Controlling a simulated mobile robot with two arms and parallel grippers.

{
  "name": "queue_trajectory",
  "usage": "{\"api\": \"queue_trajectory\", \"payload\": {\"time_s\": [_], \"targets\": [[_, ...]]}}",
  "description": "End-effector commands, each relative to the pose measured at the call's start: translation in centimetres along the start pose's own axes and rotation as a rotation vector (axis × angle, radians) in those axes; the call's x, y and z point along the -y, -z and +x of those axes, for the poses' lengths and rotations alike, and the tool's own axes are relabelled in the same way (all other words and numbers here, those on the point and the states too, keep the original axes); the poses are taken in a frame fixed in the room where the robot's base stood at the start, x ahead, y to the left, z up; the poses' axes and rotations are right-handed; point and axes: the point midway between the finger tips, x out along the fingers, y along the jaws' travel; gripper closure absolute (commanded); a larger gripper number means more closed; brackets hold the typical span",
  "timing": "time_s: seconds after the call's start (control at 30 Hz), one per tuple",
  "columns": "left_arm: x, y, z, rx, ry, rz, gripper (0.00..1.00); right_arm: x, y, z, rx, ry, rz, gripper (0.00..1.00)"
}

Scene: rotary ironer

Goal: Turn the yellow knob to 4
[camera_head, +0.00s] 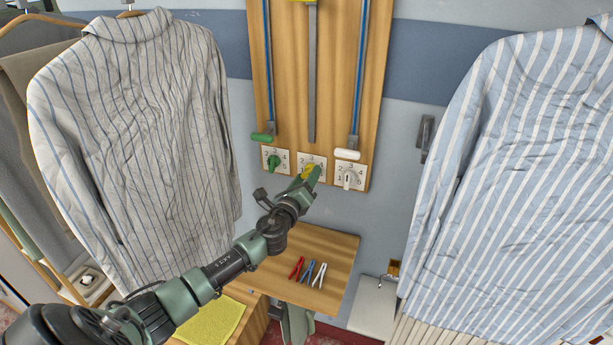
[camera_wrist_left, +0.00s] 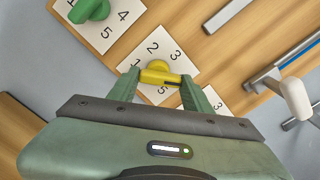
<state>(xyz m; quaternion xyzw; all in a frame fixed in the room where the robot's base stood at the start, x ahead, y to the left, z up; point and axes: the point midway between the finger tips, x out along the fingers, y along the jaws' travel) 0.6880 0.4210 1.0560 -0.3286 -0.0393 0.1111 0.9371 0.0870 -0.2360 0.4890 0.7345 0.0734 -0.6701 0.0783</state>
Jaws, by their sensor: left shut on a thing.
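The yellow knob (camera_head: 308,171) sits on the middle white dial plate (camera_head: 313,160) on the wooden wall panel. My left gripper (camera_head: 311,177) reaches up to it and hides much of the plate. In the left wrist view, the gripper's green fingers (camera_wrist_left: 160,86) stand on both sides of the yellow knob (camera_wrist_left: 158,72) and are shut on it. A dark mark on the knob's right end faces that finger. My right gripper is not in view.
A green knob (camera_head: 274,162) is on the left plate and a white knob (camera_head: 349,178) on the right plate. Green (camera_head: 262,138) and white (camera_head: 347,154) lever handles hang just above. A wooden shelf (camera_head: 335,250) with small pegs is below. Striped shirts flank the panel.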

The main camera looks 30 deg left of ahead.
Motion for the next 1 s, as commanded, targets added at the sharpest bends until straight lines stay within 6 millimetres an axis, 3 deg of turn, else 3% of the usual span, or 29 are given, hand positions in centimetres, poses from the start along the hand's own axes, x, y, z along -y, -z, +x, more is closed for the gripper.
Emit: {"api": "queue_trajectory", "payload": {"time_s": [0.33,0.87,0.9,0.93,1.0], "targets": [[-0.13,0.32,-0.09,-0.006,-0.001,0.133,0.91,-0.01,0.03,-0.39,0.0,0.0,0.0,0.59],[-0.18,0.4,-0.11,-0.006,-0.001,0.152,0.91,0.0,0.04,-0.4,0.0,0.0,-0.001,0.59],[-0.18,0.39,-0.1,-0.006,-0.001,0.152,0.4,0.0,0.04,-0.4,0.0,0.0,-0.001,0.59],[-0.17,0.38,-0.1,-0.006,-0.001,0.152,0.31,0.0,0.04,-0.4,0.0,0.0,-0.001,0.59],[-0.15,0.32,-0.08,-0.005,-0.001,0.151,0.29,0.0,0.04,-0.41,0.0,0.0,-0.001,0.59]]}}
